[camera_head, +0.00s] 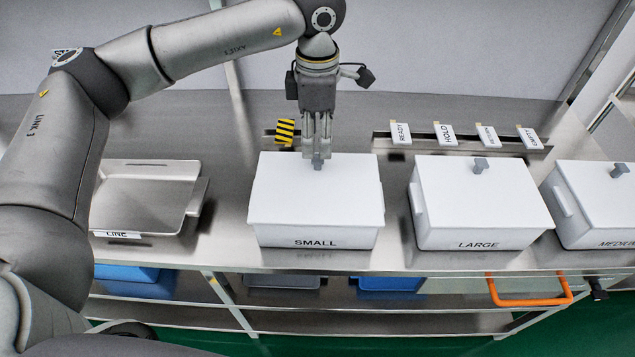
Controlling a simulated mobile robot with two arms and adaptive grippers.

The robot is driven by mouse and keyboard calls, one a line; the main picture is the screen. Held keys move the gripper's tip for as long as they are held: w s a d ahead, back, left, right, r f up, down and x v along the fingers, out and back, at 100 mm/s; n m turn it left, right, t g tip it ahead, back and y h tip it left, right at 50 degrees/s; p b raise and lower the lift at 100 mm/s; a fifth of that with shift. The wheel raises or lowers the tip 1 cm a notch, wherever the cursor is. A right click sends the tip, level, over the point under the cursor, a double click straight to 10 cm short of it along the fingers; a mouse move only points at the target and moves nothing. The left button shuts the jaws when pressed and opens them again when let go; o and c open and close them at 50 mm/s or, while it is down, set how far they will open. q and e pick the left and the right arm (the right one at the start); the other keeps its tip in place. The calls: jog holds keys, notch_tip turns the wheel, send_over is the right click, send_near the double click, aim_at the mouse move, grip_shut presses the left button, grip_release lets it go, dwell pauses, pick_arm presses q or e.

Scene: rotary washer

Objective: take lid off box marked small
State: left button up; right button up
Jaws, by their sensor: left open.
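The white box marked SMALL (315,238) stands on the metal table in the middle of the view. Its flat white lid (290,190) is on it, with a small grey knob (317,163) near the far edge of the top. My left gripper (317,152) points straight down over the lid, its fingertips at the knob. The jaws are open; whether they touch the knob is too small to tell. My right gripper is not in view.
To the right stand lidded white boxes marked LARGE (480,215) and MEDIUM (600,205). A metal tray (148,170) marked LINE lies at left. Behind are a rail with several label cards (445,134) and a yellow-black striped block (285,132). An orange handle (530,302) sits below the table edge.

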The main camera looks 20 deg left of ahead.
aim_at(318, 157)
pick_arm(q)
jog(key=shift+w+f, duration=0.1)
jog(key=shift+f, duration=0.7)
notch_tip(318, 157, down, 4)
jog(key=shift+f+p, duration=0.1)
jog(key=shift+p, duration=1.15)
jog(key=shift+f, duration=0.4)
jog(key=shift+c, duration=1.3)
grip_shut()
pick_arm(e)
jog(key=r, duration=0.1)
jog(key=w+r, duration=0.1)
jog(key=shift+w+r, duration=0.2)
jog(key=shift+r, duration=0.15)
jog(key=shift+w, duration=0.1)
